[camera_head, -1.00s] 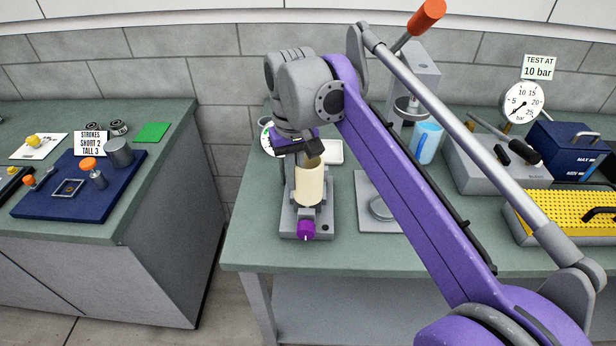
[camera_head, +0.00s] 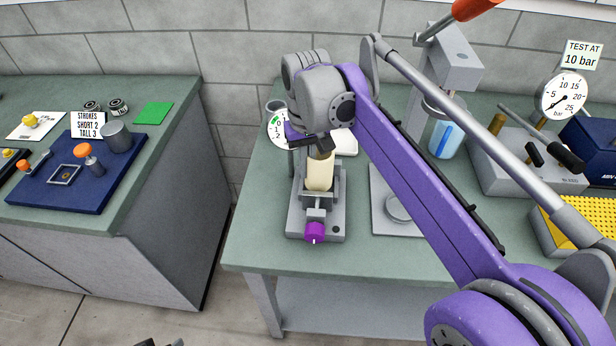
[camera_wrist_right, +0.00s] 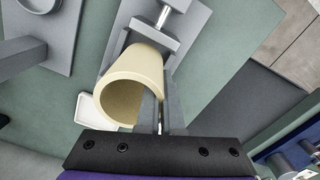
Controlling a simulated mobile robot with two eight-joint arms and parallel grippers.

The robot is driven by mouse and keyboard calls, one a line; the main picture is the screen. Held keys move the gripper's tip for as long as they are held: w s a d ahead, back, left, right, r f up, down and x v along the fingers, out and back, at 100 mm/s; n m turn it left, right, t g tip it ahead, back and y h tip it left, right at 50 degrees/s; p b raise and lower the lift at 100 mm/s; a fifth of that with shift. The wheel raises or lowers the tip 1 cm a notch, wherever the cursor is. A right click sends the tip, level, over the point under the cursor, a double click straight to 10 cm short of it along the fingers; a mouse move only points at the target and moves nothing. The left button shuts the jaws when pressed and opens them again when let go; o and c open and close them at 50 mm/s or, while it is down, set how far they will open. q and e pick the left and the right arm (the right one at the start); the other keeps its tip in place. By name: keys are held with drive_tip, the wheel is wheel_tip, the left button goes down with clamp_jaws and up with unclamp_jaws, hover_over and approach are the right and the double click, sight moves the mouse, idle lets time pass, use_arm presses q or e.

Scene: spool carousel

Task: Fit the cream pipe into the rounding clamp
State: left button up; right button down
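The cream pipe (camera_head: 319,174) stands roughly upright in the head view, over the grey rounding clamp (camera_head: 294,226) and behind its screw and purple knob (camera_head: 314,232). Grey clamp sides show beside the pipe; whether it rests on the clamp's floor is hidden. My right gripper (camera_head: 318,150) is at the pipe's top. In the right wrist view my right gripper (camera_wrist_right: 163,112) appears shut on the wall of the pipe (camera_wrist_right: 137,84), one finger inside and one outside. A dark tip at the bottom edge may be my left gripper (camera_head: 160,343); its opening cannot be seen.
A grey press (camera_head: 450,60) stands right of the clamp, with a blue-marked cylinder (camera_head: 445,138). A gauge (camera_head: 563,95) and yellow perforated block (camera_head: 570,225) are further right. A white dish (camera_head: 345,142) lies behind the clamp. A gap separates the left bench (camera_head: 165,190).

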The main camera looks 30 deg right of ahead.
drive_tip(key=shift+f, duration=1.7)
drive_tip(key=shift+f, duration=0.1)
drive_tip(key=c, duration=1.1)
unclamp_jaws()
wheel_tip(320, 180, up, 12)
drive_tip(key=shift+r+p, duration=0.15)
drive_tip(key=shift+p, duration=0.45)
